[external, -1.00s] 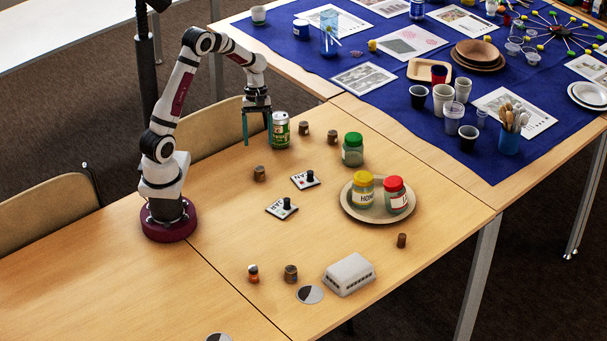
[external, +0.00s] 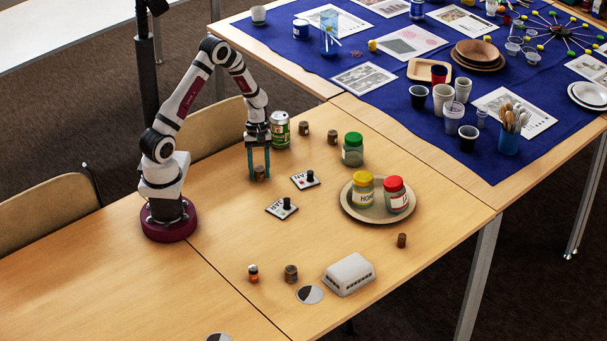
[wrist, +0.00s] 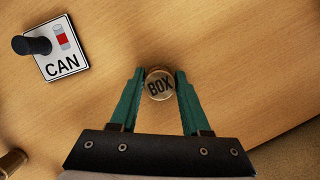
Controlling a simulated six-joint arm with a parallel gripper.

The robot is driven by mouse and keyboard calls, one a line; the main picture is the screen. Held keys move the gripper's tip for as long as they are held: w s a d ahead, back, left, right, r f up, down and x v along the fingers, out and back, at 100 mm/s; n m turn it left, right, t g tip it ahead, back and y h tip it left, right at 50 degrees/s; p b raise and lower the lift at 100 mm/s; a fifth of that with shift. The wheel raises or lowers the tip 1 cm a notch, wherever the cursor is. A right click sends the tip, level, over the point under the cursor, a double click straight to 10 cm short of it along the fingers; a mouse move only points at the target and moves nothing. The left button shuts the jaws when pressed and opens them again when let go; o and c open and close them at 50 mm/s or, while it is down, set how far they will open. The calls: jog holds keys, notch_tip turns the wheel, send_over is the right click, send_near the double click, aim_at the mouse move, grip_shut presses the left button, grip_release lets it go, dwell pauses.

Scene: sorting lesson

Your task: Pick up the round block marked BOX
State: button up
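The round block marked BOX (wrist: 159,86) is a small brown cylinder with a pale top lettered BOX. It stands upright on the wooden table and also shows in the external view (external: 260,173). My gripper (wrist: 160,76) points down over it, with one teal finger on each side of the block. In the external view my gripper (external: 260,178) has its fingertips down around the block near table level. The fingers are apart, with the block between them; firm contact cannot be made out.
A CAN card with a black knob (wrist: 62,50) lies nearby, and another card (external: 282,207) lies closer to the front. A green can (external: 280,131) stands just behind my gripper. Similar brown blocks (external: 304,128) and a plate with jars (external: 377,215) are to the right.

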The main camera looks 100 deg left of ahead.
grip_shut()
